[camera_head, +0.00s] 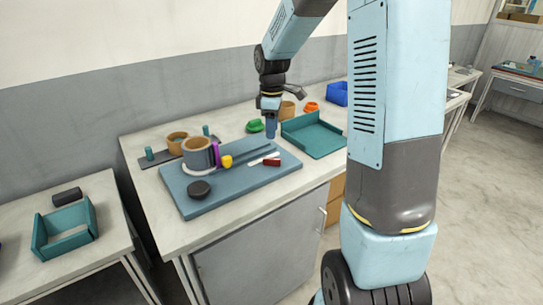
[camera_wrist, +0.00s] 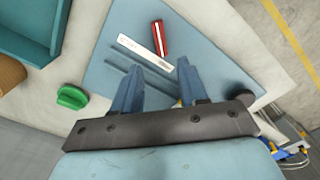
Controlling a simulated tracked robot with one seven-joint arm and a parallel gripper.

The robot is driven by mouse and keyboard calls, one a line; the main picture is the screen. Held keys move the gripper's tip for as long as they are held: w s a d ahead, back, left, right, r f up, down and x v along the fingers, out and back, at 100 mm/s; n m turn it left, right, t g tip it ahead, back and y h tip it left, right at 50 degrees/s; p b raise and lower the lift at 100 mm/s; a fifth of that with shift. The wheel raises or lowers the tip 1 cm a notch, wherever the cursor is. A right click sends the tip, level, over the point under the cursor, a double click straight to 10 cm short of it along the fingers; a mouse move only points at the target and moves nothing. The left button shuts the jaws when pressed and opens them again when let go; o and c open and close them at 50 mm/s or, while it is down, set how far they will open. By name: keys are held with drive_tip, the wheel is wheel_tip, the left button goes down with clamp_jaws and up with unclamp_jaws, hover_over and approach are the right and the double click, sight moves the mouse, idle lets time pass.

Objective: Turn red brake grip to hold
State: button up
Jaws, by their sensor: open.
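The red brake grip (camera_head: 271,161) lies at the right part of the blue-grey board (camera_head: 240,184), beside a white label strip (camera_head: 262,160). In the wrist view the red grip (camera_wrist: 160,38) is beyond my fingertips, next to the white strip (camera_wrist: 140,46), whose lettering is too small to read. My gripper (camera_head: 270,130) is above the back right of the board, pointing down. In the wrist view its blue fingers (camera_wrist: 160,68) are apart with nothing held between them. The grip is apart from both fingers.
A grey and tan cylinder (camera_head: 197,156), yellow knob (camera_head: 226,162) and black disc (camera_head: 200,189) stand on the board. A green knob (camera_head: 254,126), teal tray (camera_head: 325,142) and tan cylinder (camera_head: 286,110) are near my gripper. The board's front right is clear.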

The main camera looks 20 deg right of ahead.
sight(272, 159)
wheel_tip(272, 159, down, 11)
drive_tip(key=shift+r, duration=0.1)
idle(0.3)
clamp_jaws()
idle(0.4)
